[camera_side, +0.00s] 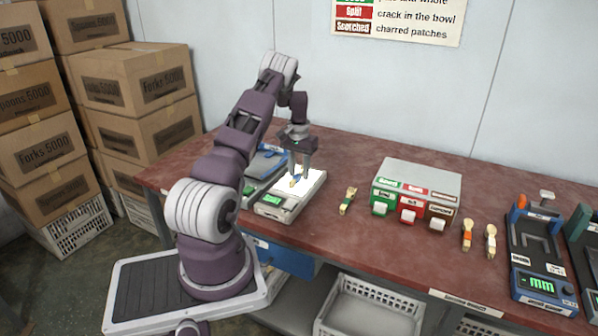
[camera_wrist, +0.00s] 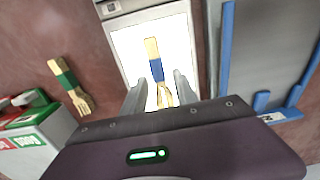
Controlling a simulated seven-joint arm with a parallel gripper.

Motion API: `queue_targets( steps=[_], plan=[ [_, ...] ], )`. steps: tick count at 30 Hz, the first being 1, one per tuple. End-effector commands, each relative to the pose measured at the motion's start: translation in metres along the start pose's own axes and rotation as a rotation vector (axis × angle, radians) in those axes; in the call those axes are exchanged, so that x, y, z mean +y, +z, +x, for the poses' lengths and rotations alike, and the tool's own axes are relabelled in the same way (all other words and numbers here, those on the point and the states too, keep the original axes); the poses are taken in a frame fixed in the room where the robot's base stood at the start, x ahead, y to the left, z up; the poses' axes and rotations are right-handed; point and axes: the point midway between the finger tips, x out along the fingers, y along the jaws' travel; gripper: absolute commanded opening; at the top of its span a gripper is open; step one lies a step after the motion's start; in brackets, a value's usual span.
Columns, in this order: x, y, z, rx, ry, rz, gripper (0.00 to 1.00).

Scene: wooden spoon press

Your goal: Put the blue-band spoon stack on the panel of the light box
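The blue-band spoon stack (camera_wrist: 155,66) lies on the bright white panel (camera_wrist: 127,50) of the light box (camera_side: 283,212). In the side view the stack (camera_side: 296,180) is partly covered by my gripper. My gripper (camera_side: 300,172) is low over the panel. In the wrist view its two fingers (camera_wrist: 160,82) stand apart, one on each side of the stack's lower part, with lit panel showing between them and the wood. They look clear of the stack.
A green-band stack (camera_side: 347,201) lies on the red-brown table, right of the light box. A sorting box with green, red and brown fronts (camera_side: 416,190) stands farther right. An orange-band stack (camera_side: 467,235) and a white-band stack (camera_side: 491,241) lie beyond it, beside a blue press (camera_side: 541,255).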

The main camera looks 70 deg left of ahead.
Motion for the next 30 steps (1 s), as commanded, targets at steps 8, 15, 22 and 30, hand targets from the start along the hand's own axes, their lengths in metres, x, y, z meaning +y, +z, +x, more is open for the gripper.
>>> queue_targets(
  steps=[8, 15, 22, 30],
  plan=[
    [0.0, -0.001, -0.066, 0.006, -0.001, 0.001, 0.35],
    [0.0, -0.001, -0.113, 0.003, -0.001, 0.0, 0.35],
    [0.072, 0.018, -0.186, 0.07, 0.029, 0.063, 0.35],
    [0.251, 0.222, -0.319, 0.261, 0.139, 0.395, 0.35]
  ],
)
